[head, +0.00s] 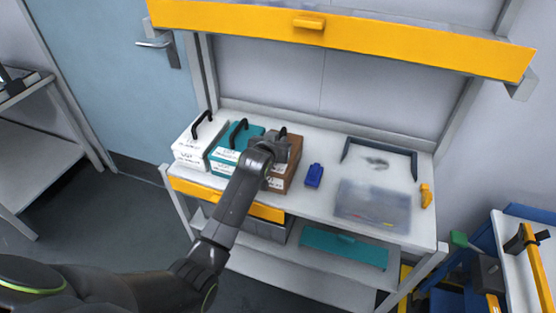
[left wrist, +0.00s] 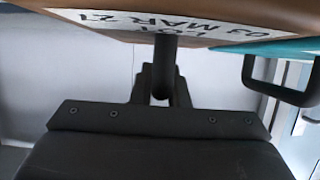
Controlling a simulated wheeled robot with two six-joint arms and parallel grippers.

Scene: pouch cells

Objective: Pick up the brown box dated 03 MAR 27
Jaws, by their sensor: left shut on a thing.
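The brown box (head: 296,152) stands on the workbench, partly hidden behind my left gripper and forearm. My left gripper (head: 274,149) is above it, shut on its black handle. In the left wrist view the brown box (left wrist: 245,10) fills the top edge, its white label (left wrist: 150,21) reading LOT and 03 MAR with a year that looks like 27. The dark handle (left wrist: 165,50) runs down between the fingers (left wrist: 162,88). I cannot tell whether the box touches the bench. My right gripper is not in view.
A teal box (head: 229,157) stands close left of the brown one, with a white box (head: 193,146) beyond it. A blue item (head: 314,176) and a clear bin (head: 372,206) lie to the right. A yellow-edged shelf (head: 380,43) hangs above the workbench (head: 330,148).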

